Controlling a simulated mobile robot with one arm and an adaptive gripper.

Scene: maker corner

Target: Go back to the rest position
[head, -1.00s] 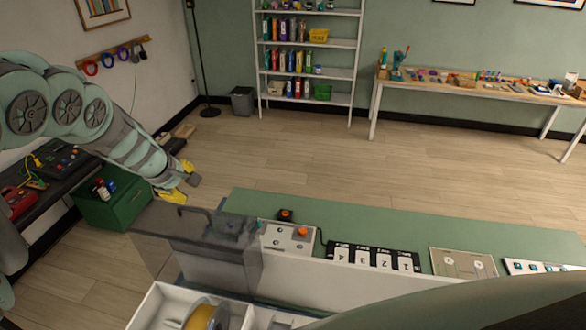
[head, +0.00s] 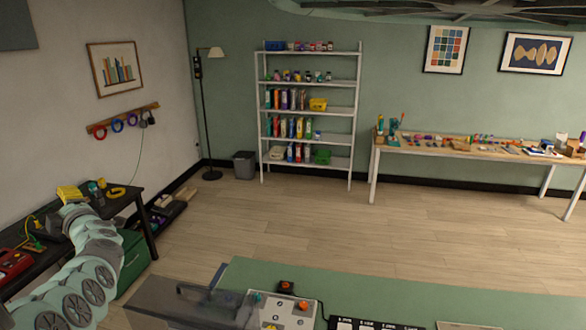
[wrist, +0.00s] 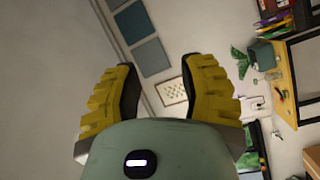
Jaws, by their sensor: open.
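My gripper (wrist: 164,80) shows in the wrist view with its two yellow ribbed fingers wide apart and nothing between them. Behind the fingers in that view are a pale surface and a tilted view of the room. In the head view my arm reaches up along the left side, and my gripper (head: 93,192) appears in front of the dark side table (head: 145,225). I cannot tell from this view how near it is to the tabletop.
A green-topped bench (head: 400,290) fills the front, with a control box (head: 283,312) on it. A green cabinet (head: 133,258) stands at the left. A shelf rack (head: 357,120) and a long table (head: 375,170) stand at the back. The wooden floor (head: 290,225) between is clear.

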